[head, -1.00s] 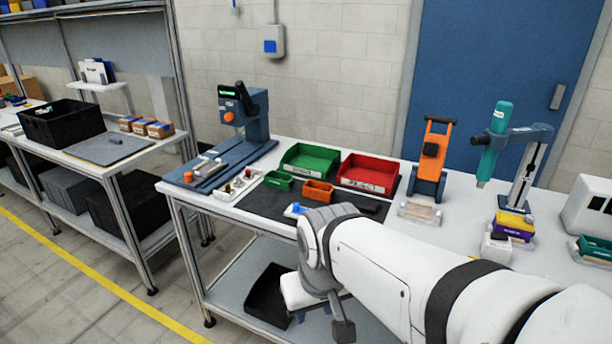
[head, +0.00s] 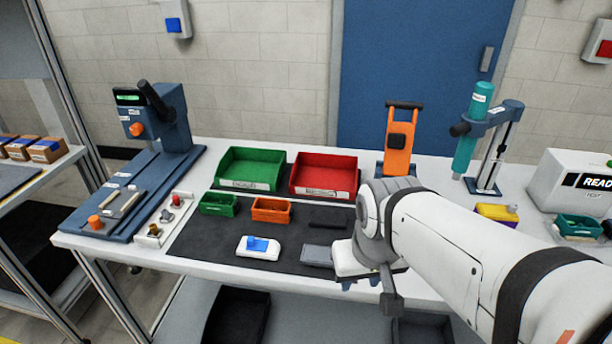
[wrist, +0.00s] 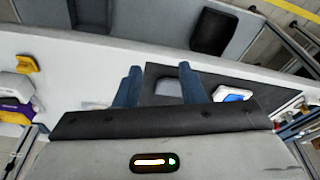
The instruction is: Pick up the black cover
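A flat black piece (head: 328,217), which may be the black cover, lies on the dark mat right of the small orange bin in the head view. A grey, shallow rectangular piece (head: 317,255) lies nearer the mat's front, next to a white piece with a blue top (head: 258,247). My gripper (head: 361,284) is above the table's front, right of the grey piece. In the wrist view its two blue fingers (wrist: 160,85) are apart with nothing held between them. The grey piece (wrist: 167,86) shows beyond them. I cannot make out the black piece in the wrist view.
Small green (head: 219,203) and orange (head: 271,209) bins stand on the mat (head: 205,240). Larger green (head: 250,168) and red (head: 324,175) bins stand behind. A blue press (head: 160,120) is at left; an orange stand (head: 398,150) is behind my arm.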

